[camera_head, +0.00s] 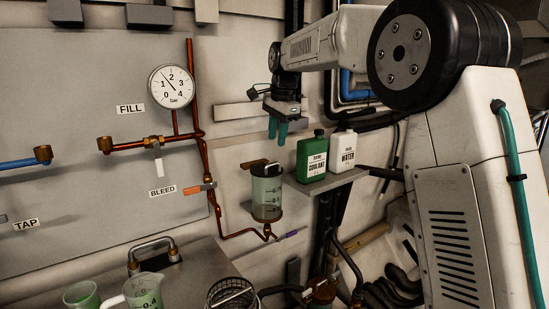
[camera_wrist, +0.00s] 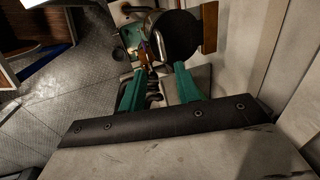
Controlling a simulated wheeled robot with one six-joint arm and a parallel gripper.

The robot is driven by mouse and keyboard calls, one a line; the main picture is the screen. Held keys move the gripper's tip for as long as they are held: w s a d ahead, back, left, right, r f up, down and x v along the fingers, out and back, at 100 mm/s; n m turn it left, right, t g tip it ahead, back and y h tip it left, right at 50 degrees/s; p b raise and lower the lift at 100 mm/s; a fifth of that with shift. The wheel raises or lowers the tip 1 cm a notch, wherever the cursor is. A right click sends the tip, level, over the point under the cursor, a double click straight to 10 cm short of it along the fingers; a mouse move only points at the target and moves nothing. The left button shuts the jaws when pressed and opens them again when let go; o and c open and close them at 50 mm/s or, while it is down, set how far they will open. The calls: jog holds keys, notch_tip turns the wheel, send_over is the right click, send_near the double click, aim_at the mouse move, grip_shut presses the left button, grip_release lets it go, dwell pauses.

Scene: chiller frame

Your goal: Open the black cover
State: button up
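The black cover (camera_wrist: 172,36) is a round dark lid with a brown tab on its right side in the wrist view. In the head view the black cover (camera_head: 268,168) lies flat on top of a clear cylinder (camera_head: 266,195) with green liquid, and looks shut. My gripper (camera_head: 278,134) hangs above the cylinder, with its teal fingers pointing down and clear of the cover. In the wrist view my gripper (camera_wrist: 157,78) has its fingers apart with nothing held between them. The cylinder's inside is hidden from above by the cover.
A green coolant bottle (camera_head: 311,158) and a white water bottle (camera_head: 342,152) stand on a small shelf (camera_head: 325,182) right of the cylinder. Copper pipes and a round gauge (camera_head: 172,86) are on the wall to the left.

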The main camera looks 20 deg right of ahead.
aim_at(274, 164)
jog(key=f, duration=0.2)
jog(key=w+f, duration=0.1)
jog(key=f, duration=0.2)
jog(key=w+f, duration=0.1)
jog(key=f, duration=0.1)
jog(key=shift+a+f, duration=0.2)
jog(key=shift+f, duration=0.15)
grip_shut()
